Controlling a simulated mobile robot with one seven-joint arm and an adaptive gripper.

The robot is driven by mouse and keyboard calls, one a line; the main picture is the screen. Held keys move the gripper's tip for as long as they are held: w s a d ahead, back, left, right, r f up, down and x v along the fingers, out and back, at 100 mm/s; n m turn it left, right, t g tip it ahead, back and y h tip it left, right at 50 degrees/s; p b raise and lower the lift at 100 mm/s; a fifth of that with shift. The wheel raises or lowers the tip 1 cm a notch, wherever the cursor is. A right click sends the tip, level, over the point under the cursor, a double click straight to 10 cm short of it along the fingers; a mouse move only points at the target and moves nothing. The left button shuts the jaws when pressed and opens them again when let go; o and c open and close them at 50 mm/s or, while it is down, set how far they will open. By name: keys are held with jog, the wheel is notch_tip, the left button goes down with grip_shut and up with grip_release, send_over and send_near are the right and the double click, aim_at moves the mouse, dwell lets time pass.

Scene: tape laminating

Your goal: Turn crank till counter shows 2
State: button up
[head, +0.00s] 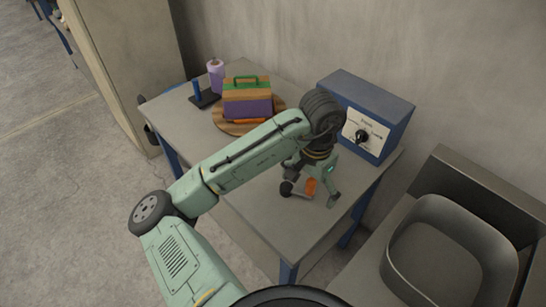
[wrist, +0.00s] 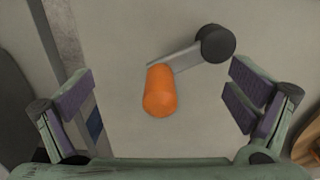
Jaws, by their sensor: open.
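The crank has a dark round hub (wrist: 216,43), a flat grey arm (wrist: 176,60) and an orange handle (wrist: 160,92). In the wrist view the handle lies lower left of the hub. My gripper (wrist: 162,88) is open, with the handle between its fingers and a clear gap on both sides. In the head view my gripper (head: 310,182) hangs over the crank near the table's front right, and the orange handle (head: 311,187) shows between its fingers. A blue box (head: 370,105) with a white face and a black dial (head: 362,136) stands behind; its markings are too small to read.
On the table (head: 240,195), a striped block with a green handle (head: 248,97) sits on a round wooden board (head: 226,126). A purple cylinder (head: 216,76) and a dark stand with a blue post (head: 204,97) are at the back left. A grey chair (head: 440,255) is at right.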

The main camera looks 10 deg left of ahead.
dwell(0.5)
jog(key=shift+r, duration=5.05)
